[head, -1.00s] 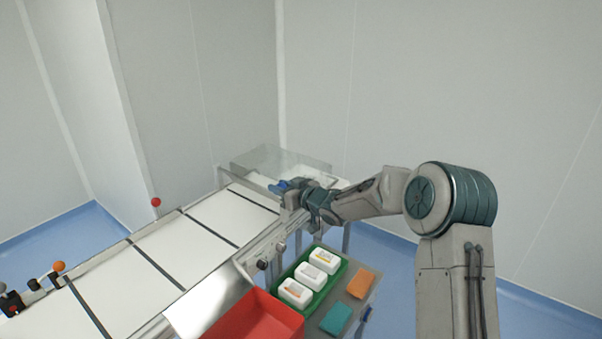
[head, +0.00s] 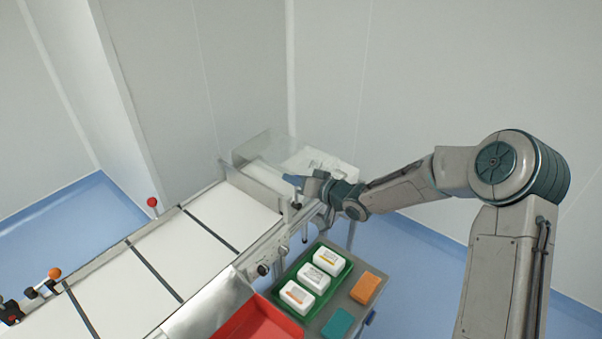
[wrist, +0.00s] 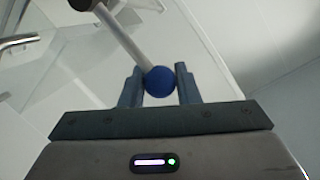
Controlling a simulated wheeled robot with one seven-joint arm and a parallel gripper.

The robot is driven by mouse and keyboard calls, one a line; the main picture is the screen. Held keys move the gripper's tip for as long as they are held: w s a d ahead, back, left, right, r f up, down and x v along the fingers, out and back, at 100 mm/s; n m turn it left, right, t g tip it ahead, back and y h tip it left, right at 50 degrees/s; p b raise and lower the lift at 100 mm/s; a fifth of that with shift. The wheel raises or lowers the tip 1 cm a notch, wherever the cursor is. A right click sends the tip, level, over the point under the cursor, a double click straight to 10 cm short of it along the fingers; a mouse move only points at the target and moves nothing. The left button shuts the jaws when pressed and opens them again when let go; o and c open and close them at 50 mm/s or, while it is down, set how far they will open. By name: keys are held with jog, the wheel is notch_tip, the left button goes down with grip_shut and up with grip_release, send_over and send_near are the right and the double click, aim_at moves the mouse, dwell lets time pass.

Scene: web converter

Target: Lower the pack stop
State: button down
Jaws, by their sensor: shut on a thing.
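My gripper (head: 294,180) is at the far end of the conveyor, on its right side. In the wrist view the gripper (wrist: 161,82) is shut on a blue ball knob (wrist: 160,81), with one finger on each side of it. The knob is on the end of a pale rod (wrist: 124,40) that runs up and left to a dark pivot (wrist: 83,4). In the head view the fingers hide the knob. A clear panel (head: 264,147) stands tilted at the conveyor's far end, close to the gripper. I cannot tell which plate there is the pack stop.
The white conveyor belt (head: 205,250) has dark cross strips. A green tray (head: 345,272) with white packs, an orange block (head: 366,288), a teal block (head: 341,323) and a red bin (head: 262,322) are at the front right. Red (head: 152,201) and orange (head: 55,273) knobs stand along the left.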

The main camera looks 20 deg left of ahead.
jog(key=shift+f, duration=0.1)
jog(key=c, duration=1.1)
grip_release()
jog(key=shift+w, duration=0.1)
jog(key=shift+c, duration=0.2)
jog(key=shift+d, duration=0.1)
jog(key=b+v, duration=0.1)
jog(key=v, duration=1.2)
jog(key=shift+s+d+b, duration=0.25)
jog(key=shift+d+b, duration=0.05)
jog(key=shift+b, duration=0.05)
